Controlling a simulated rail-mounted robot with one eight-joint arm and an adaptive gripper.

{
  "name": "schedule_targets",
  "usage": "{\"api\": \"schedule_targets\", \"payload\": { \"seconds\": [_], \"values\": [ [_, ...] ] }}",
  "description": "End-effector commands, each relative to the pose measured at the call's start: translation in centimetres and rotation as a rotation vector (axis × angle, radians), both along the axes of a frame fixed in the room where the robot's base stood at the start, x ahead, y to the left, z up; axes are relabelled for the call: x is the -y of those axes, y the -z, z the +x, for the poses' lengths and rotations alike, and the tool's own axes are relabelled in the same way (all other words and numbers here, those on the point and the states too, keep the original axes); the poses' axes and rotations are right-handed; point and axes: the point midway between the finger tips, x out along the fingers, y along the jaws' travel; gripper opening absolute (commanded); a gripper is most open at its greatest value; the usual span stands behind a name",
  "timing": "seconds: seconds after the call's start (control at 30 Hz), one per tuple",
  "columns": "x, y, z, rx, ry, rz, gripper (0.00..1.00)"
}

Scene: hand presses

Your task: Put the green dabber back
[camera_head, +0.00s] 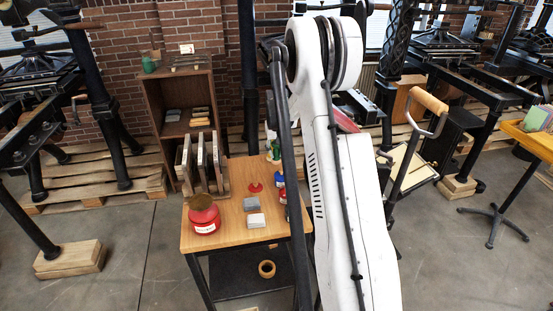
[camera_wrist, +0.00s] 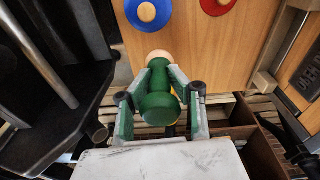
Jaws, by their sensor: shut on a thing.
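The green dabber (camera_wrist: 160,88) is between the two fingers of my gripper (camera_wrist: 161,74) in the wrist view, and they are shut on it. Its pale wooden end points toward the tabletop (camera_wrist: 195,45). A blue dabber (camera_wrist: 147,12) and a red dabber (camera_wrist: 217,4) with wooden knobs stand on that tabletop. The green dabber is at the table's edge in the picture; its height above it is hard to tell. In the head view a small green patch and the gripper (camera_head: 273,150) show at the table's back edge, partly hidden by my arm.
A brown cabinet (camera_head: 186,100) is behind. A black press (camera_wrist: 60,90) is close at left in the wrist view.

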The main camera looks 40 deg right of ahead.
Motion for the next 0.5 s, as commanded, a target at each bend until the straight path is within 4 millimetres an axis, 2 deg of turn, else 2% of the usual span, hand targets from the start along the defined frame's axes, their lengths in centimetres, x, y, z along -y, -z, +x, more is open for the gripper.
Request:
{"api": "schedule_targets", "payload": {
  "seconds": [0.2, 0.37, 0.5],
  "values": [
    [1.7, 1.4, 1.7, 0.000, 0.001, 0.000, 0.00],
    [2.0, 1.9, 2.0, 0.000, 0.001, 0.000, 0.00],
    [1.9, 3.1, 2.0, 0.000, 0.000, 0.000, 0.00]
  ]
}}
